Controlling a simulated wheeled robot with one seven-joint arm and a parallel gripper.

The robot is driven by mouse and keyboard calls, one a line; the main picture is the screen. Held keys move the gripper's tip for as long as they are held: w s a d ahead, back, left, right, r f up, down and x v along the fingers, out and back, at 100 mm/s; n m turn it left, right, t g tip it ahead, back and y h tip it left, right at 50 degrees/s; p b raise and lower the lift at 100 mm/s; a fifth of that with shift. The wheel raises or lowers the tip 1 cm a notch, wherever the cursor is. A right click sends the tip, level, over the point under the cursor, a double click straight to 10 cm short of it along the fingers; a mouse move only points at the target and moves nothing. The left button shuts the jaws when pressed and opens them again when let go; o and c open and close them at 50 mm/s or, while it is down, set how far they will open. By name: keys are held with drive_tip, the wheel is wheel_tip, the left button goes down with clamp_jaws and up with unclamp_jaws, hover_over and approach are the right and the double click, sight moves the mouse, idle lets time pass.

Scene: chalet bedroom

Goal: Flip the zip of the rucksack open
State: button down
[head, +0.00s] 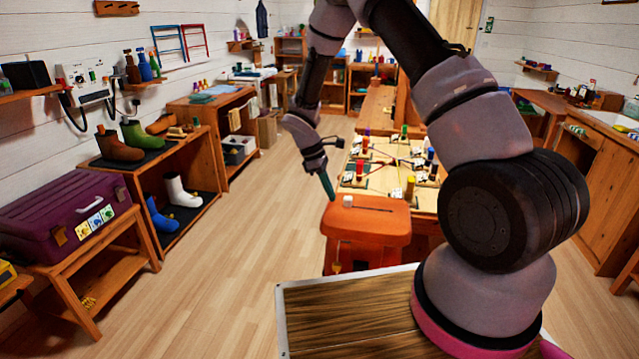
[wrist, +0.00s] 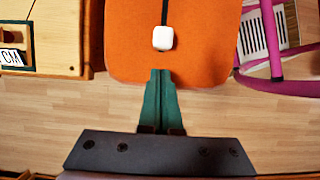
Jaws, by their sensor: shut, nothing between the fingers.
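The orange rucksack (head: 366,222) stands in front of the low table in the head view. Its orange top fills the upper middle of the wrist view (wrist: 190,55). A white zip pull (wrist: 163,38) sits on that top, at the end of a dark line running away from it. The pull also shows in the head view (head: 348,201). My gripper (head: 328,192) has green fingers and is shut with nothing between them. In the wrist view its fingertips (wrist: 161,72) are at the rucksack's near edge, a little short of the pull. Whether they touch the rucksack cannot be told.
A wooden table (head: 428,207) with several coloured pegs stands behind the rucksack. A purple case (head: 65,210) on a wooden stand and a boot shelf (head: 152,212) are on the left. The floor (head: 220,270) between is clear. A magenta frame (wrist: 272,40) is beside the rucksack.

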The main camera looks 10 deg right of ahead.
drive_tip(key=shift+s+d, duration=0.35)
drive_tip(key=shift+d, duration=0.5)
drive_tip(key=s+d, duration=0.1)
drive_tip(key=d, duration=0.3)
drive_tip(key=s+d, duration=0.2)
drive_tip(key=d, duration=0.1)
drive_tip(key=s+d, duration=0.2)
drive_tip(key=d, duration=0.2)
drive_tip(key=shift+d, duration=0.3)
drive_tip(key=v, duration=1.1)
drive_tip(key=shift+w+f, duration=0.1)
